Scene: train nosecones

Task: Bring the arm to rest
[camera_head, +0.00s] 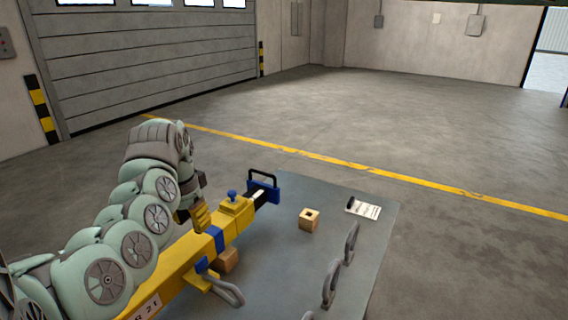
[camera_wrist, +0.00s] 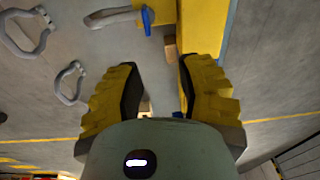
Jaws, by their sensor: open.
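My gripper (camera_wrist: 155,72) has its two yellow-and-black fingers spread apart in the wrist view, with nothing held between them. In the head view my gripper (camera_head: 198,216) hangs beside the long yellow beam, partly hidden by my folded arm. The yellow beam (camera_head: 180,262) has blue bands and a blue knob, and lies across the grey table (camera_head: 282,262). It also shows behind the right finger in the wrist view (camera_wrist: 203,25). I cannot tell whether the gripper touches the beam.
A wooden block with a dark hole (camera_head: 309,220) and a white paper tag (camera_head: 363,208) sit on the table. Another wooden block (camera_head: 228,260) is by the beam. Grey loop handles (camera_head: 331,284) stand near the right edge. Open floor lies beyond, with a yellow line (camera_head: 360,168).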

